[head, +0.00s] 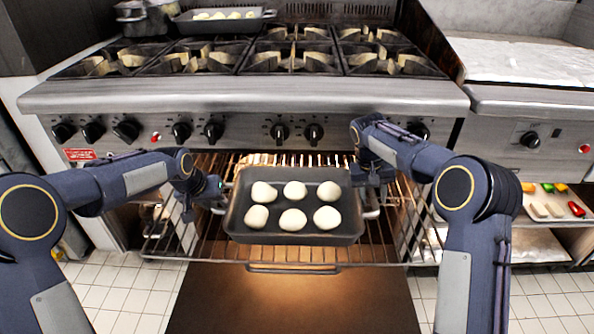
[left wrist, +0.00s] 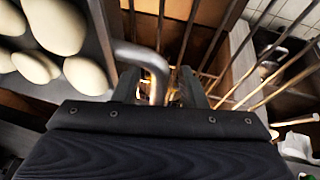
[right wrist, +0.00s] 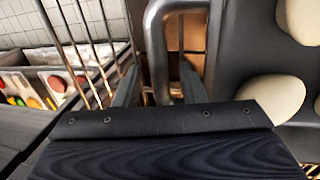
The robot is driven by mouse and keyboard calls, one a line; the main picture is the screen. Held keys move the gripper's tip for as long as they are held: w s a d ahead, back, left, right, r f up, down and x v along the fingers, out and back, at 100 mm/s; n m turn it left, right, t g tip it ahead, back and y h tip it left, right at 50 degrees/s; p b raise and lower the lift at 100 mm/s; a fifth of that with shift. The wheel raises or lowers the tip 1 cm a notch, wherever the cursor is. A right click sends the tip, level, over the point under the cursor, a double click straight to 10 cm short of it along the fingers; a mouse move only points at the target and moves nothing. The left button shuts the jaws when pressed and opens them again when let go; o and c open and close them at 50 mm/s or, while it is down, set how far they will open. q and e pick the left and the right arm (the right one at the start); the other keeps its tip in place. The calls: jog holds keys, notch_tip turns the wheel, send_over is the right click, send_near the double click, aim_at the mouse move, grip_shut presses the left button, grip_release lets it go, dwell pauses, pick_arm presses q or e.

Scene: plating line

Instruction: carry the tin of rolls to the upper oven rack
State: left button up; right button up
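The dark tin (head: 293,238) holds several pale round rolls (head: 294,190) and sits level over the pulled-out wire oven rack (head: 190,250). I cannot tell for sure whether it rests on the wires. My left gripper (head: 214,191) is at the tin's left handle; in the left wrist view the bent metal handle (left wrist: 157,75) lies between the fingers, with a gap showing beside it. My right gripper (head: 368,190) is at the right handle; in the right wrist view the handle (right wrist: 157,50) lies between fingers that stand apart.
The stove front with knobs (head: 280,131) overhangs the lit oven. The lowered oven door (head: 290,305) lies below the rack. Another tin of rolls (head: 225,22) stands on the back left burner. A shelf with coloured food (head: 555,207) is at right.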

jog(key=shift+r, duration=0.2)
pick_arm(q)
jog(key=v, duration=1.1)
jog(key=shift+r, duration=0.25)
pick_arm(e)
jog(key=v, duration=1.1)
jog(key=shift+r, duration=0.3)
pick_arm(q)
jog(key=shift+s+a, duration=0.1)
pick_arm(e)
jog(key=shift+a, duration=0.1)
